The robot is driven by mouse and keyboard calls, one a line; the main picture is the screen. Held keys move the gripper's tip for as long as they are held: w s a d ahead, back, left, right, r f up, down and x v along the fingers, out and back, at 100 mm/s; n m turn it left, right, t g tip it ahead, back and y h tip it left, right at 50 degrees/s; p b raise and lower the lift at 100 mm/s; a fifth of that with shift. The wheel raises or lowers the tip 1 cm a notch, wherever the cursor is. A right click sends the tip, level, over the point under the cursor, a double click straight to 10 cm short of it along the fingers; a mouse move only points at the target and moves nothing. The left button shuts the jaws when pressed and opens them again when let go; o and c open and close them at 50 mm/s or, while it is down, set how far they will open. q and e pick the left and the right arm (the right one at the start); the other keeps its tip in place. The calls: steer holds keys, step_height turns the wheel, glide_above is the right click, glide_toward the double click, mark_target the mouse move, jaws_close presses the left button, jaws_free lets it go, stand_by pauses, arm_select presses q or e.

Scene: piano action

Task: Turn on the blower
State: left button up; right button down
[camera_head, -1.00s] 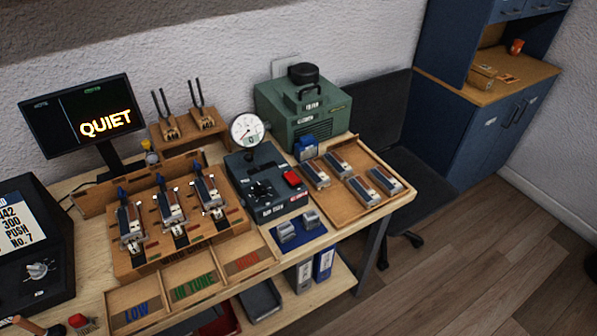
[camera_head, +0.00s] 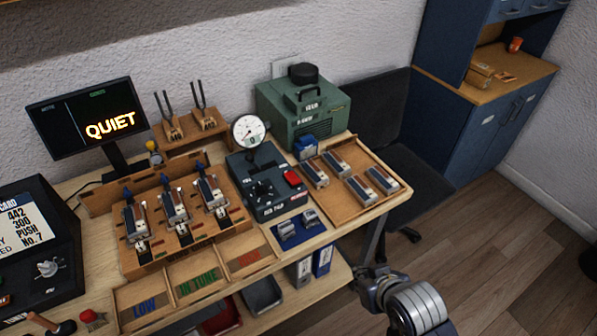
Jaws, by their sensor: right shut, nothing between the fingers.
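The blower looks to be the green box (camera_head: 318,118) with a black round top and a black handle, at the back right of the bench. A small blue block (camera_head: 305,148) stands at its front. In front of it is a dark control box (camera_head: 262,190) with small black controls, a red button (camera_head: 292,178) and a round dial gauge (camera_head: 248,131). My right gripper (camera_head: 369,281) is at the lower right, beyond the bench's front edge. It is shut and empty, well apart from the blower and the control box. My left gripper is out of view.
A wooden tray (camera_head: 352,212) with several small blocks lies right of the control box. A wooden rack (camera_head: 190,243) with three upright units stands left. A monitor (camera_head: 85,115) reads QUIET. A dark chair (camera_head: 408,170) stands beside the bench. Open floor lies right.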

steer(key=w+a+r+n+t+y, duration=0.1)
steer(key=w+a+r+t+y, duration=0.1)
steer(key=w+a+r, duration=0.2)
steer(key=w+a+r+n+t+y, duration=0.2)
steer(key=w+a+r, duration=0.3)
steer(key=w+r, duration=0.4)
steer(key=w+t, duration=0.1)
steer(key=w, duration=0.4)
steer(key=shift+w+r+y, duration=0.35)
steer(key=shift+r+y, duration=0.05)
steer(key=shift+a, duration=0.1)
steer(key=p, duration=0.2)
glide_above(292, 177)
steer(key=s+d, duration=0.1)
steer(key=s, duration=0.1)
steer(key=f, duration=0.3)
steer(key=shift+s+d+f, duration=0.1)
steer(key=shift+d+f, duration=0.1)
steer(key=f, duration=0.1)
steer(key=f+p, duration=0.1)
steer(key=shift+s+d+f, duration=0.1)
steer(key=shift+s+f, duration=0.1)
steer(key=shift+f, duration=0.2)
steer(key=shift+s+d+f, duration=0.1)
steer(key=shift+f, duration=0.55)
steer(key=shift+f, duration=0.1)
